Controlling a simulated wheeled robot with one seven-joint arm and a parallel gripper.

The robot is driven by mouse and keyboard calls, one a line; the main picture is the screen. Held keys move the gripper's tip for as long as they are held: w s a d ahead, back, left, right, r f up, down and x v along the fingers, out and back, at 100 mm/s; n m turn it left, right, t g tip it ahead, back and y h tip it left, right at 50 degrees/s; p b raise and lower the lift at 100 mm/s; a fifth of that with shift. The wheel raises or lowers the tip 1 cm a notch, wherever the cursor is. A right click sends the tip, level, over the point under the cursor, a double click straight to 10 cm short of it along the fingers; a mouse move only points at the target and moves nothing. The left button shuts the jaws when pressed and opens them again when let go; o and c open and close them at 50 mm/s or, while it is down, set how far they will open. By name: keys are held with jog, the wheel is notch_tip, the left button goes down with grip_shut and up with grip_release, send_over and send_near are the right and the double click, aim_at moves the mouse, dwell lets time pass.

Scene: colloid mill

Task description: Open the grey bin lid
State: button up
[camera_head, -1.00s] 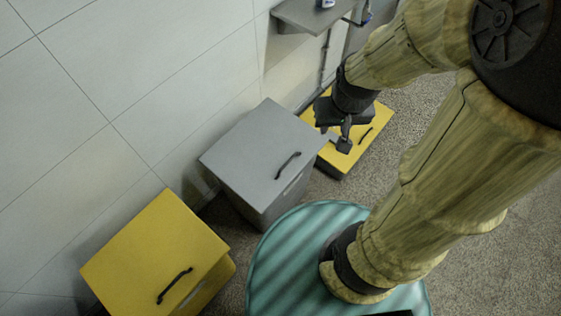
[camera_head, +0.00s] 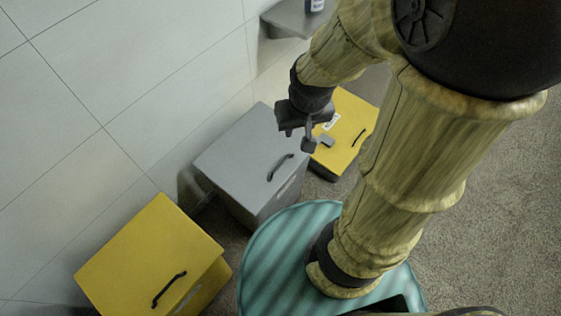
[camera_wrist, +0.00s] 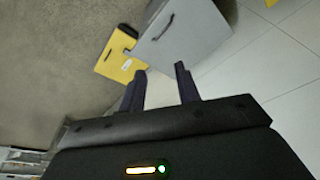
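The grey bin (camera_head: 250,165) stands against the wall between two yellow bins, its flat lid down with a black handle (camera_head: 280,167) near the front edge. My gripper (camera_head: 307,140) is above and beyond the lid's far right corner, apart from the handle. In the wrist view the grey bin (camera_wrist: 190,35) and its handle (camera_wrist: 163,27) lie ahead of the fingertips, at the top. My gripper's two fingers (camera_wrist: 160,85) are spread with nothing between them.
A yellow bin (camera_head: 150,255) stands at the near left, and another yellow bin (camera_head: 345,125) is beyond the grey one, partly behind my gripper. A grey shelf (camera_head: 295,20) juts from the wall at the top. Open floor (camera_head: 490,220) lies to the right.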

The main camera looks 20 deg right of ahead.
aim_at(280, 164)
jog(key=w+f+m+b, duration=0.3)
jog(key=f+b, duration=0.2)
jog(key=f, duration=0.2)
jog(key=w+d+f+m+b, duration=0.1)
jog(key=w+f+m+b, duration=0.3)
jog(key=f+b, duration=0.2)
jog(key=w+f+m+y+b, duration=0.1)
jog(key=w+f+m+b, duration=0.2)
jog(key=f+b, duration=0.3)
notch_tip(280, 164, down, 4)
jog(key=shift+w+d+r+m+g, duration=0.2)
jog(key=shift+w+d+m+g, duration=0.1)
jog(key=shift+w+d+g, duration=0.15)
jog(key=shift+a, duration=0.1)
jog(key=w+f+b, duration=0.1)
jog(key=f, duration=0.4)
jog(key=w+a+f+b, duration=0.1)
jog(key=f, duration=0.5)
jog(key=w+a+f+b, duration=0.1)
jog(key=f+b, duration=0.1)
jog(key=f, duration=0.4)
jog(key=shift+s, duration=0.1)
grip_shut()
